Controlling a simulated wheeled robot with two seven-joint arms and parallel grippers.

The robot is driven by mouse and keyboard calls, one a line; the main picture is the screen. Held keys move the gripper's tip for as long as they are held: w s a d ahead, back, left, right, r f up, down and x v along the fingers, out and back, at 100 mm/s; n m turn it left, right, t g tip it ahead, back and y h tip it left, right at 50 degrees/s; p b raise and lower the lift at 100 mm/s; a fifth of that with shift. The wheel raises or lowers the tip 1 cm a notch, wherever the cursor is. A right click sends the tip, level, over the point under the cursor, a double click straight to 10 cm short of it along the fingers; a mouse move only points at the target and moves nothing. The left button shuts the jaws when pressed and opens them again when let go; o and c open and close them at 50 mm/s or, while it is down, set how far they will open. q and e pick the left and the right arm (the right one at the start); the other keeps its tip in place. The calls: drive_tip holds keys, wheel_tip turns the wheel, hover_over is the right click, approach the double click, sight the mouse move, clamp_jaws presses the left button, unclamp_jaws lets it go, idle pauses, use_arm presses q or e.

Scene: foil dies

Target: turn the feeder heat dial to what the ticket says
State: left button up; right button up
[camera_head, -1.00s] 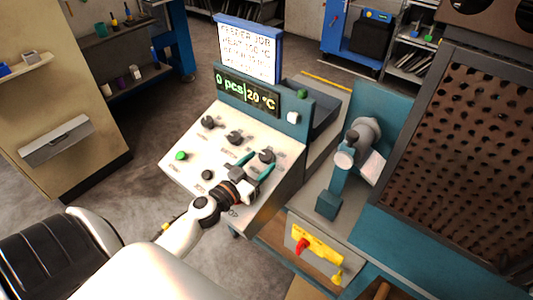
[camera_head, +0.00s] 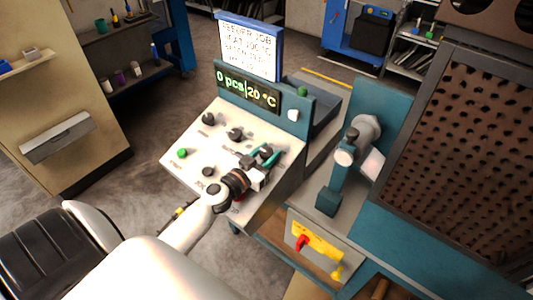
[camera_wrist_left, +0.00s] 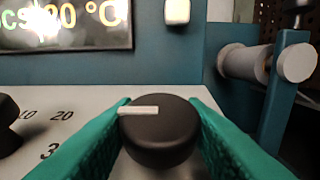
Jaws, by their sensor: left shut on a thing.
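My left gripper (camera_head: 266,155) is shut on the rightmost black dial (camera_wrist_left: 160,138) of the control panel's upper row. Its green fingers hold both sides of the dial in the left wrist view. The dial's white pointer line points left. I cannot read that dial's label. The ticket (camera_head: 250,48) stands in a blue frame above the panel; its top line seems to say feeder job, with a heat line below whose number is blurred. The display (camera_head: 247,88) reads 0 pcs and 20 °C. My right gripper is not in view.
Other black dials (camera_head: 235,133) and a green button (camera_head: 182,153) sit on the sloped panel (camera_head: 185,140). A neighbouring dial (camera_wrist_left: 6,125) has numbers 10 and 20 beside it. A teal machine with a grey cylinder (camera_head: 364,131) stands to the right.

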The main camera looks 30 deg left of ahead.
use_arm(q)
drive_tip(key=m+g+h, duration=0.1)
drive_tip(key=m+h, duration=0.2)
drive_tip(key=h, duration=0.1)
drive_tip(key=shift+a+m, duration=0.1)
drive_tip(key=shift+m, duration=0.2)
drive_tip(key=m+g+h, duration=0.1)
drive_tip(key=m+h, duration=0.2)
drive_tip(key=shift+g, duration=0.4)
drive_tip(key=shift+m+g+h+b, duration=0.7)
drive_tip(key=shift+m+g+h, duration=1.25)
drive_tip(key=shift+m, duration=0.35)
drive_tip(key=shift+g, duration=0.25)
drive_tip(key=o, duration=1)
drive_tip(key=shift+c, duration=0.2)
